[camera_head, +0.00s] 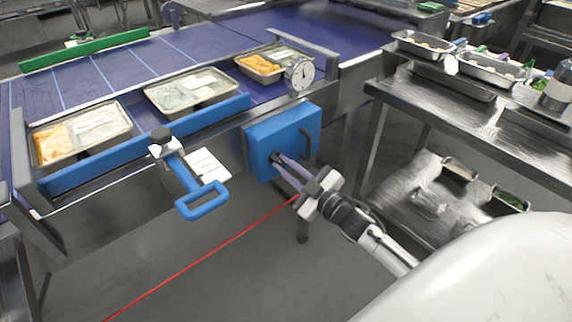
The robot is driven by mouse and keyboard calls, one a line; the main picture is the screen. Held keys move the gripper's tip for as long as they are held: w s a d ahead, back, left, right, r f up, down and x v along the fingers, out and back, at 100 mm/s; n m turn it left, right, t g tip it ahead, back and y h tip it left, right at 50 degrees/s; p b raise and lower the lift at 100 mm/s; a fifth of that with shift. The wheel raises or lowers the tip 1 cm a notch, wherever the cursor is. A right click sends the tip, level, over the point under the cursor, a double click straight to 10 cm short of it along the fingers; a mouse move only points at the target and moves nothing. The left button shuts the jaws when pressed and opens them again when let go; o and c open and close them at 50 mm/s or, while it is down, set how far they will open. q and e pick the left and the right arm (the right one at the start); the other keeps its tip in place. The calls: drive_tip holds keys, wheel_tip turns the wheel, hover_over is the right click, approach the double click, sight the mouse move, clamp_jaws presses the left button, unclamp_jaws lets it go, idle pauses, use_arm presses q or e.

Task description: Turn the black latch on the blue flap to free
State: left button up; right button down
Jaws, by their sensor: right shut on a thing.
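The blue flap (297,130) is a square panel on the side of the conveyor, below the round dial. A small black latch (275,157) sits at its lower left area. My right gripper (280,162) reaches in from the lower right, its two long pale fingers closed at the latch, which they partly hide. The turn angle of the latch cannot be told. My left gripper does not show.
A blue-handled device (200,196) hangs from the conveyor's front edge, left of the flap. Food trays (191,90) lie on the blue belt (110,72). A steel table (470,100) with trays stands at right. A red line (205,255) crosses the open floor.

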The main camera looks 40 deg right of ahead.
drive_tip(key=n, duration=0.5)
drive_tip(key=shift+a+f+n, duration=0.1)
drive_tip(key=shift+f+n, duration=0.05)
drive_tip(key=shift+n, duration=0.15)
drive_tip(key=n+b, duration=0.1)
drive_tip(key=n, duration=0.4)
drive_tip(key=shift+f+n+b, duration=0.1)
drive_tip(key=shift+n+b, duration=0.2)
drive_tip(key=shift+b, duration=0.05)
drive_tip(key=c, duration=1.8)
unclamp_jaws()
drive_tip(key=shift+o, duration=0.2)
drive_tip(key=s, duration=1)
drive_tip(key=shift+s+d, duration=0.2)
drive_tip(key=shift+d, duration=0.2)
